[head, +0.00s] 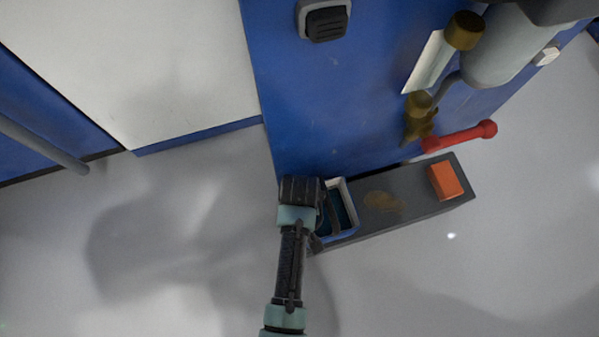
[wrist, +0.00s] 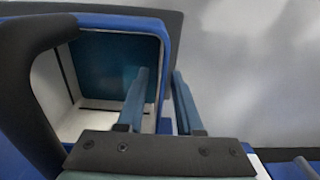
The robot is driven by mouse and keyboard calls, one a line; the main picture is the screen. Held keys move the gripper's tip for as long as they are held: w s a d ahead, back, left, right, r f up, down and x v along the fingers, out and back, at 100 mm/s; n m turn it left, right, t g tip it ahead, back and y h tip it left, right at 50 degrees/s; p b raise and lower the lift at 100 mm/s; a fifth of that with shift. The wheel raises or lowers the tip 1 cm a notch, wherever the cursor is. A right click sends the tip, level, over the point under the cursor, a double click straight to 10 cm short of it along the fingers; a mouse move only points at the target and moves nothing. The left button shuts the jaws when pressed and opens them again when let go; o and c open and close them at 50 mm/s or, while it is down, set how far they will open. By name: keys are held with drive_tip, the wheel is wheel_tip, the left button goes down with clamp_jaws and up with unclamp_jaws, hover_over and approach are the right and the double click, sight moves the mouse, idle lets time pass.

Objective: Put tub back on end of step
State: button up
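The tub (head: 348,190) has a pale inside, a dark blue bottom and a blue rim. It sits at the left end of the dark grey step (head: 410,205) in the head view, partly hidden by my arm. In the wrist view the tub (wrist: 95,22) fills the left half, with a dark step edge behind it. My gripper (wrist: 160,72) straddles the tub's right wall, one finger inside and one outside. A gap shows between the fingers, and I see no clear grip on the wall.
An orange block (head: 445,181) sits at the step's right end, with a brownish stain (head: 383,202) mid-step. A blue machine panel (head: 330,100) rises behind, with a red handle (head: 460,136) and brass fittings (head: 419,118) above the step. A dark curved bar (wrist: 35,50) crosses the wrist view's left. Floor in front is clear.

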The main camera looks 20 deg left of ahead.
wheel_tip(320, 180, up, 12)
drive_tip(key=p, duration=0.7)
drive_tip(key=shift+r, duration=0.15)
